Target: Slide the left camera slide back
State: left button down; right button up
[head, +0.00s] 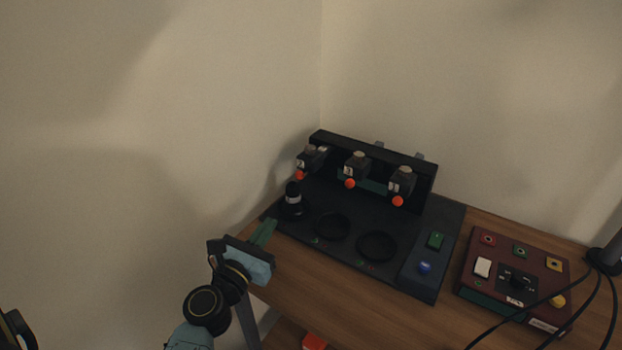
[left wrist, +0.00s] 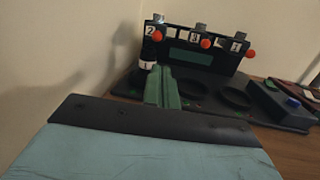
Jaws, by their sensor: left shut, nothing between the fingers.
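The left camera slide (head: 312,155) is a dark block with an orange knob, leftmost of three on the upright black panel (head: 373,165). It shows in the left wrist view (left wrist: 157,31), labelled 2. The other two slides (head: 357,165) (head: 402,183) also have orange knobs. A black lens with a white band (head: 292,200) stands upright on the dark base below the left slide. My left gripper (head: 266,231) is shut and empty, its green fingers pointing at the station from the front left, apart from the slide. In the left wrist view its fingers (left wrist: 163,88) partly cover the base. My right gripper is out of view.
Two dark rings (head: 332,226) (head: 377,246) lie on the base (head: 330,252). A raised block with green and blue buttons (head: 424,268) is on its right. A dark red control box (head: 500,262) and black cables are farther right. Walls stand close behind and left.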

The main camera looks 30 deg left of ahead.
pick_arm(q)
jog(key=shift+s+a+n, duration=0.1)
jog(key=shift+a+n, duration=0.05)
jog(key=shift+n, duration=0.35)
jog(key=p, duration=0.1)
send_near(297, 178)
jog(key=w, duration=0.6)
jog(key=shift+w+a+r, duration=0.15)
jog(key=shift+w+r, duration=0.25)
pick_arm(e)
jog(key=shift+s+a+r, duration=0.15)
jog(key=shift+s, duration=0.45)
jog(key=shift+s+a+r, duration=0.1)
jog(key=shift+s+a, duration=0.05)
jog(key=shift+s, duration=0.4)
